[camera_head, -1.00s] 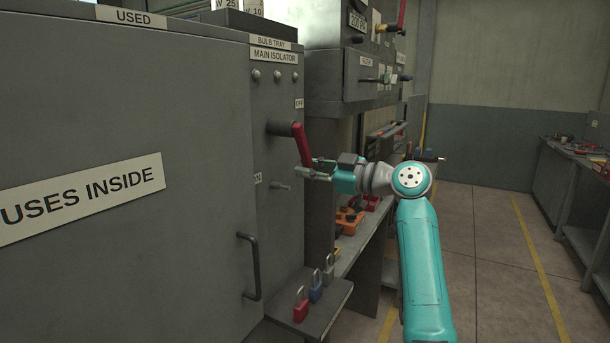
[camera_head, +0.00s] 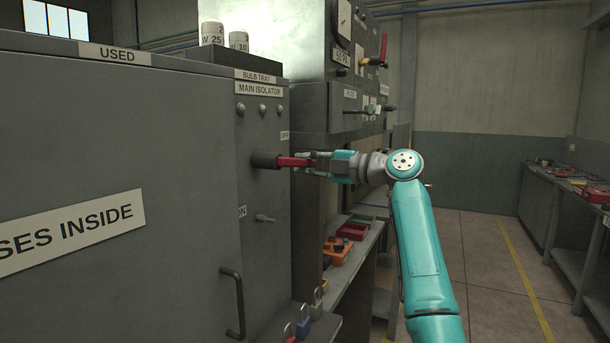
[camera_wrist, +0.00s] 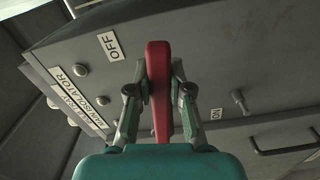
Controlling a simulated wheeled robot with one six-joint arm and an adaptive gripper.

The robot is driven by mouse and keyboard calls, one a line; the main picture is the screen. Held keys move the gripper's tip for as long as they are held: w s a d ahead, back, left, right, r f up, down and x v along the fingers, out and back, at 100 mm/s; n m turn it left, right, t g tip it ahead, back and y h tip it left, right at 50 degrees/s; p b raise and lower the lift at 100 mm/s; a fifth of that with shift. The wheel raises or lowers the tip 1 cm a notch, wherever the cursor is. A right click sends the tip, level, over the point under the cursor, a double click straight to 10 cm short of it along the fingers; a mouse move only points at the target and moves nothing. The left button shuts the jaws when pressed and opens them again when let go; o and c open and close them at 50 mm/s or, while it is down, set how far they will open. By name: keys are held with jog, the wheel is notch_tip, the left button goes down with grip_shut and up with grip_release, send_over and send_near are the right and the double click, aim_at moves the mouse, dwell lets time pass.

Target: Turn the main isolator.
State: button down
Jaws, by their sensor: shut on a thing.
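The main isolator is a red handle (camera_head: 297,161) on a dark round hub (camera_head: 264,160) on the side of the grey cabinet, below the MAIN ISOLATOR label (camera_head: 260,89). The handle sticks out roughly level to the right in the head view. My gripper (camera_head: 312,162) is shut on its outer end. In the wrist view the red handle (camera_wrist: 160,90) stands between the two fingers of my gripper (camera_wrist: 159,92). The OFF label (camera_wrist: 110,46) is left of the handle there, and the ON label (camera_wrist: 216,113) is right of it.
A small peg (camera_head: 265,218) and a door handle (camera_head: 234,303) stick out of the cabinet below. Padlocks (camera_head: 304,318) stand on a ledge at the bottom. A bench with trays (camera_head: 352,231) lies behind my arm. The floor to the right is clear.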

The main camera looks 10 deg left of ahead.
jog(key=shift+r+n, duration=0.95)
jog(key=shift+n, duration=0.15)
jog(key=c, duration=1)
grip_release()
jog(key=shift+c, duration=0.2)
jog(key=v, duration=1.2)
jog(key=shift+r, duration=0.1)
jog(key=shift+d, duration=0.1)
